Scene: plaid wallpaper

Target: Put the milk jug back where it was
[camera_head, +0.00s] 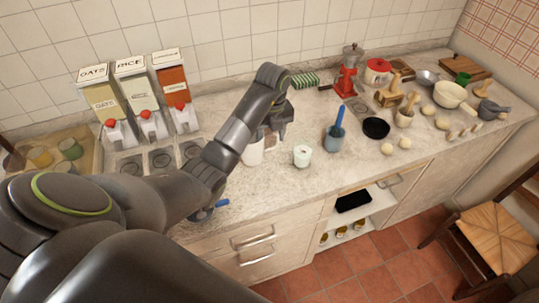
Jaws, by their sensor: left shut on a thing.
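A white jug (254,153), which I take to be the milk jug, is at the middle of the counter, partly hidden by my left arm. My left gripper (279,134) is just to its upper right, pointing down and shut on it; the fingertips and the grip itself are small and hard to make out. I cannot tell whether the jug touches the counter. My right gripper is not in view.
A pale green cup (302,156) stands close to the right of the jug. Dispensers (138,95) stand at the back left. A small blue-handled thing (222,203) lies near the front edge.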

